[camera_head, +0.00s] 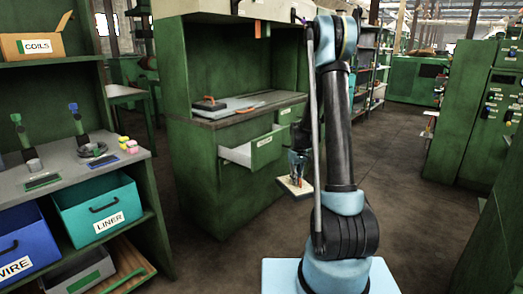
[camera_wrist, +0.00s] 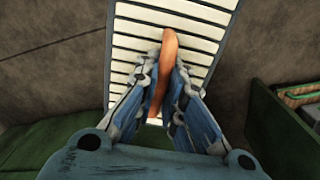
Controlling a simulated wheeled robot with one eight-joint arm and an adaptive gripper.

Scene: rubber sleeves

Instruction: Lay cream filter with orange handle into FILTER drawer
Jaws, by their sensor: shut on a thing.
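My gripper (camera_head: 300,168) is shut on the orange handle (camera_wrist: 166,70) of the cream filter (camera_wrist: 128,55). The filter is a slatted panel filling the upper middle of the wrist view. In the head view the filter (camera_head: 295,187) hangs below my gripper, apart from the floor, to the lower right of an open drawer. That drawer (camera_head: 267,148) has a green front with a small label too small to read and pale side walls. It is pulled out of the green cabinet. My arm hides part of the area right of it.
Another drawer (camera_head: 291,114) is above right. At left a bench holds a teal LINER bin (camera_head: 78,219) and a blue WIRE bin (camera_head: 22,262). Open floor (camera_head: 420,130) lies right of my arm.

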